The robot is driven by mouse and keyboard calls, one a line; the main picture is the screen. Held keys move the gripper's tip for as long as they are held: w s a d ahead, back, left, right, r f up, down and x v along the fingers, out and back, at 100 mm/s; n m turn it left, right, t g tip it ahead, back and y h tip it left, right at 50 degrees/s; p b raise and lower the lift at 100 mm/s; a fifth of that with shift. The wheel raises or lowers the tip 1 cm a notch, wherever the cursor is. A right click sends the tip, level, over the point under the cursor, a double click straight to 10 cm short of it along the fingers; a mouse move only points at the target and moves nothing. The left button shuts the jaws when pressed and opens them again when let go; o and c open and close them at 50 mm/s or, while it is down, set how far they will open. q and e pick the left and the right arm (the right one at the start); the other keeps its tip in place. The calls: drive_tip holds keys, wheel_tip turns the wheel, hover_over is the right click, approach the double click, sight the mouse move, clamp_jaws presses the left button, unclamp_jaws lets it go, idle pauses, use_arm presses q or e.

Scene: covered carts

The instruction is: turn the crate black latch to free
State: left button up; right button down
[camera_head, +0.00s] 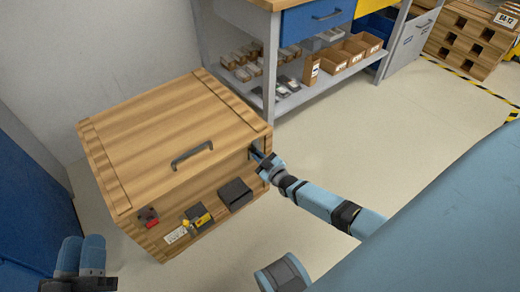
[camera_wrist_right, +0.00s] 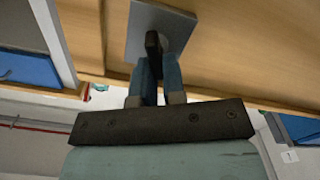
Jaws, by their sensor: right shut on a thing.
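The wooden crate (camera_head: 150,135) stands on the floor at left, its lid down with a dark handle on it. My right gripper (camera_head: 259,160) is at the crate's right front corner, just below the lid edge. In the right wrist view the black latch (camera_wrist_right: 153,44) stands upright on a grey plate (camera_wrist_right: 172,25) fixed to the wood. My right gripper's blue fingers (camera_wrist_right: 157,75) are shut on the latch, one on each side. The head view mostly hides the latch behind the gripper.
A dark box (camera_head: 235,194), a yellow item (camera_head: 197,217) and a red and black part (camera_head: 148,217) are on the crate's front. A workbench (camera_head: 318,75) with shelved bins stands behind it. A blue cabinet (camera_head: 35,195) is at left.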

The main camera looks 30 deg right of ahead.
drive_tip(key=shift+a+r+n, duration=0.1)
drive_tip(key=shift+n, duration=0.4)
use_arm(q)
drive_tip(key=shift+a+y+p, duration=0.25)
drive_tip(key=shift+y+p, duration=0.1)
drive_tip(key=shift+y, duration=0.05)
use_arm(e)
drive_tip(key=shift+a+f+n, duration=0.15)
drive_tip(key=shift+f+n, duration=0.1)
drive_tip(key=shift+n, duration=1.4)
drive_tip(key=shift+a+f+n, duration=0.1)
drive_tip(key=shift+f+n, duration=0.15)
drive_tip(key=shift+n, duration=1.45)
drive_tip(key=shift+a+f+n, duration=0.15)
drive_tip(key=shift+f+n, duration=0.1)
drive_tip(key=shift+n, duration=1.4)
use_arm(q)
drive_tip(key=shift+w, duration=0.1)
drive_tip(key=shift+f, duration=0.1)
use_arm(e)
drive_tip(key=c, duration=1.2)
unclamp_jaws()
